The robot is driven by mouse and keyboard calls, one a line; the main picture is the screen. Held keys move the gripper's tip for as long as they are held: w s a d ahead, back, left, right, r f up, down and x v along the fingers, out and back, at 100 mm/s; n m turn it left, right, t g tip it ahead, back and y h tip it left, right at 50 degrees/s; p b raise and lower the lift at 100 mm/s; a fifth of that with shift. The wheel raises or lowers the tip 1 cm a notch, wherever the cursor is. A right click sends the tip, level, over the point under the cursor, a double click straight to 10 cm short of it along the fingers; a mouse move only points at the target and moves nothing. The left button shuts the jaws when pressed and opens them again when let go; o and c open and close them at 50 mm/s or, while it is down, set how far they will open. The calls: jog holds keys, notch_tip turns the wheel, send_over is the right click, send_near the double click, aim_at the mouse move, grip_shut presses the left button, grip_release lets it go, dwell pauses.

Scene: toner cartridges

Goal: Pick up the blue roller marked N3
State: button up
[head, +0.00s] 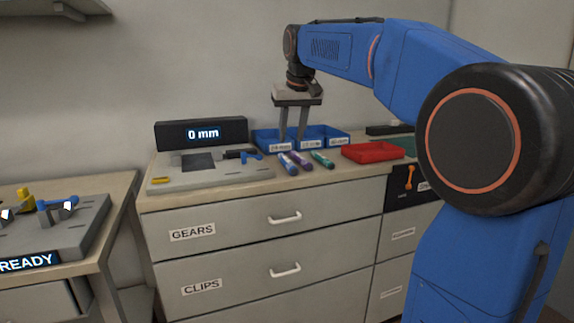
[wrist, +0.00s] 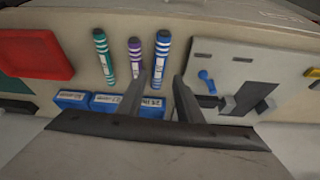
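The blue roller (head: 287,164) lies on the cabinet top, leftmost of three rollers in the head view. In the wrist view the blue roller (wrist: 162,52) has blue and white bands and a small label too small to read. A purple roller (head: 300,161) and a teal roller (head: 322,159) lie beside it. My gripper (head: 293,138) points down above the blue bins, behind the rollers. In the wrist view my gripper (wrist: 160,78) has its two fingers apart with nothing between them; the blue roller shows beyond the gap.
Blue labelled bins (head: 338,138) stand behind the rollers. A red tray (head: 372,152) is to their right. A grey gauge fixture (head: 205,178) with a blue-handled part is to their left, before a display reading 0 mm (head: 201,134). A second bench with a READY sign (head: 29,262) is far left.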

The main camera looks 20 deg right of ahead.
aim_at(288, 160)
jog(key=x, duration=1)
jog(key=shift+d, duration=0.1)
grip_shut()
